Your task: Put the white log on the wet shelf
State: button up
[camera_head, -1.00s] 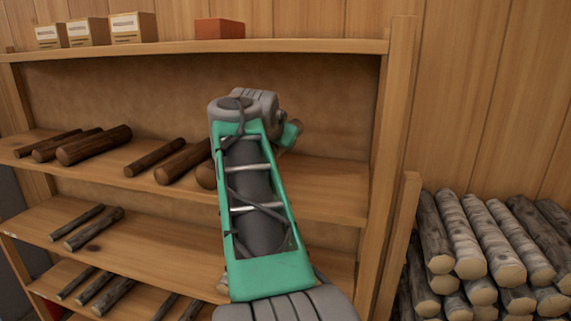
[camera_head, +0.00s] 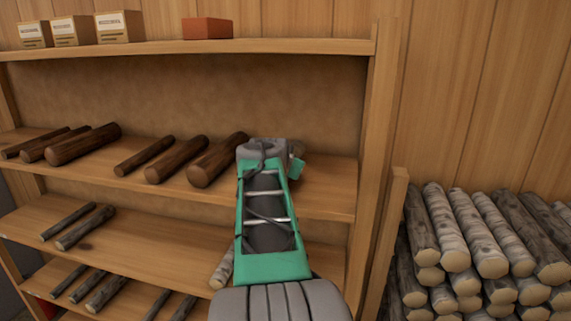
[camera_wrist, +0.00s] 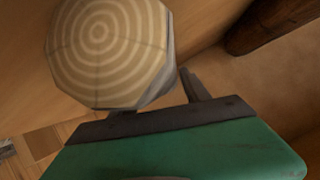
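My gripper (camera_wrist: 160,108) is at the upper log shelf, right of the brown logs. In the wrist view the pale ringed end of the white log (camera_wrist: 105,50) is close in front of the palm, with a strip of grey-white bark at its side. One dark finger stands against the log's right side. The other is mostly hidden behind the log. The gripper looks shut on it. On the middle shelf (camera_head: 150,242), which holds greyish logs, another pale log (camera_head: 223,268) lies partly behind my arm.
Brown logs (camera_head: 175,158) lie on the upper shelf (camera_head: 330,190); one brown log (camera_wrist: 265,22) shows in the wrist view. Cartons (camera_head: 120,27) and a red block (camera_head: 207,28) stand on top. A log stack (camera_head: 480,250) stands right of the rack. The middle shelf has bare room.

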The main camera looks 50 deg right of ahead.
jog(key=o, duration=0.3)
jog(key=shift+r, duration=0.1)
jog(key=b+v, duration=0.3)
jog(key=v, duration=0.9)
jog(key=shift+a, duration=0.1)
